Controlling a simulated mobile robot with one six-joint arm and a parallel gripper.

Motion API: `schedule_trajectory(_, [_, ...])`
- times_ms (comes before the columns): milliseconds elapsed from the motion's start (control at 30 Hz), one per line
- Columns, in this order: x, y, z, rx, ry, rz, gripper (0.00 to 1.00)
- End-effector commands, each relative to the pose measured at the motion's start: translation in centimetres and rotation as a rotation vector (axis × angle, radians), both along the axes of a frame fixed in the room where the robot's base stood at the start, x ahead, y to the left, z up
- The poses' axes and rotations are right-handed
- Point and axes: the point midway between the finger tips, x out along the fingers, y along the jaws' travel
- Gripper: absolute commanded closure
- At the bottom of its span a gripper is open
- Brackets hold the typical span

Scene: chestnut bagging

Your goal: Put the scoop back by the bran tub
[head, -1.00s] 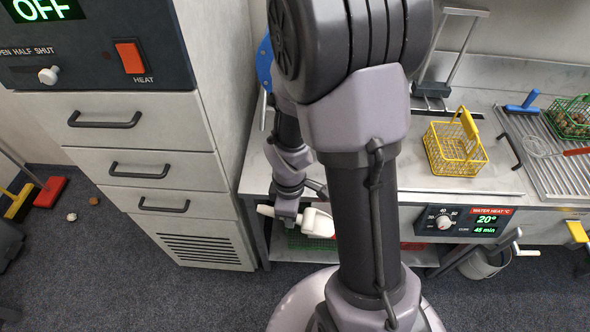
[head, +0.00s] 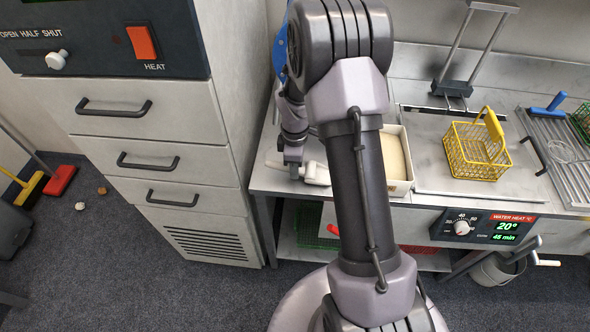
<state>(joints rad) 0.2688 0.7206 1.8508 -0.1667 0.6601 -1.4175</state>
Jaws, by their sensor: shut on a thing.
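My gripper (head: 293,170) shows to the left of my arm, over the left end of the steel counter, and is shut on the white scoop (head: 315,174). Part of the scoop sticks out left of the jaws, and its wider part reaches right towards my arm. The bran tub (head: 401,187), a pale box with tan filling, stands on the counter just right of my forearm, which hides its left part. The scoop is left of the tub; I cannot tell whether it touches the counter.
A yellow wire basket (head: 477,151) stands on the counter right of the tub, with a metal stand behind it (head: 455,88). A drawer cabinet (head: 160,150) rises close on the left. A heat control panel (head: 484,226) is on the counter's front.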

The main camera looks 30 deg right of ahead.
Motion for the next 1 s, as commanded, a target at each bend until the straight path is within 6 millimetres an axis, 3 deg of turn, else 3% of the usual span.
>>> schedule_trajectory(300, [0.0, 0.0, -0.4, -0.001, -0.002, 0.0, 1.0])
schedule_trajectory(333, [0.0, 0.0, -0.4, -0.001, -0.002, 0.0, 0.79])
schedule_trajectory(433, [0.0, 0.0, -0.3, 0.0, -0.002, 0.0, 0.59])
schedule_trajectory(733, [0.0, 0.0, -0.2, 0.0, -0.002, 0.0, 0.59])
schedule_trajectory(867, [0.1, 0.0, 2.0, -0.001, -0.004, -0.001, 0.59])
schedule_trajectory(1000, [0.1, 0.0, 6.3, -0.002, -0.006, -0.001, 0.59])
